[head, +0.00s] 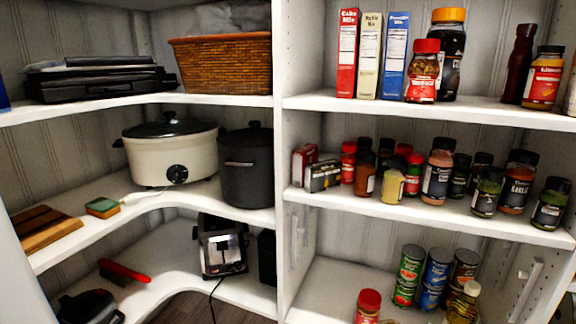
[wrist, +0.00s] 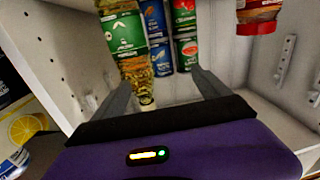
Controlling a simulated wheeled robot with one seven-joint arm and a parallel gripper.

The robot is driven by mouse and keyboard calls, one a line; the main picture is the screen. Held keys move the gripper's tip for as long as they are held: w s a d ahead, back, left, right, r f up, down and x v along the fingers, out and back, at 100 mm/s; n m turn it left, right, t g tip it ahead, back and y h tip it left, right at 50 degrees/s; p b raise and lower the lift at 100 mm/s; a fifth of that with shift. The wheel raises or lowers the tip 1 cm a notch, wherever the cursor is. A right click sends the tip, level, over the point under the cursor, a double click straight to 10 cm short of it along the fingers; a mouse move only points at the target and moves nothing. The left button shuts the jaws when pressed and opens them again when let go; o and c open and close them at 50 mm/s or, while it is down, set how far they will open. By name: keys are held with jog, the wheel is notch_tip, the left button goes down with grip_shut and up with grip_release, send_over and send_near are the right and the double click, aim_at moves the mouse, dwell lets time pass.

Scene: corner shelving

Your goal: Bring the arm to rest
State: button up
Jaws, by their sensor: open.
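My gripper (wrist: 160,82) shows only in the wrist view, its two grey fingers spread apart with nothing clamped between them. The wrist picture is upside down. An oil bottle (wrist: 136,72) appears near the left finger, and I cannot tell how far it stands from it. Stacked cans (wrist: 186,52) stand on the white shelf behind. In the head view the arm is not seen. There the oil bottle (head: 464,304) and cans (head: 435,278) stand on the lower right shelf.
A red-lidded jar (head: 368,306) stands left of the oil bottle; a red-lidded jar shows in the wrist view (wrist: 258,16). White side walls with brackets (wrist: 285,60) bound the shelf near my gripper. A spice shelf (head: 430,210) is above. A toaster (head: 222,247) stands at left.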

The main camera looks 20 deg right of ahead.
jog(key=s+a+r+n+t+y, duration=0.1)
jog(key=s+a+r, duration=0.15)
jog(key=a, duration=0.45)
jog(key=s+a+r+n+t+y, duration=0.1)
jog(key=s+a+r+n+y, duration=0.15)
jog(key=a, duration=0.45)
jog(key=s+a+r+t+y, duration=0.1)
jog(key=s+a+r, duration=0.15)
jog(key=a, duration=0.55)
jog(key=s+a+r+n+g+y, duration=0.3)
jog(key=s+a+y, duration=0.4)
jog(key=s+a, duration=0.85)
notch_tip(320, 180, up, 19)
jog(key=s+n+t+p, duration=0.1)
jog(key=p, duration=1.8)
jog(key=shift+r, duration=0.15)
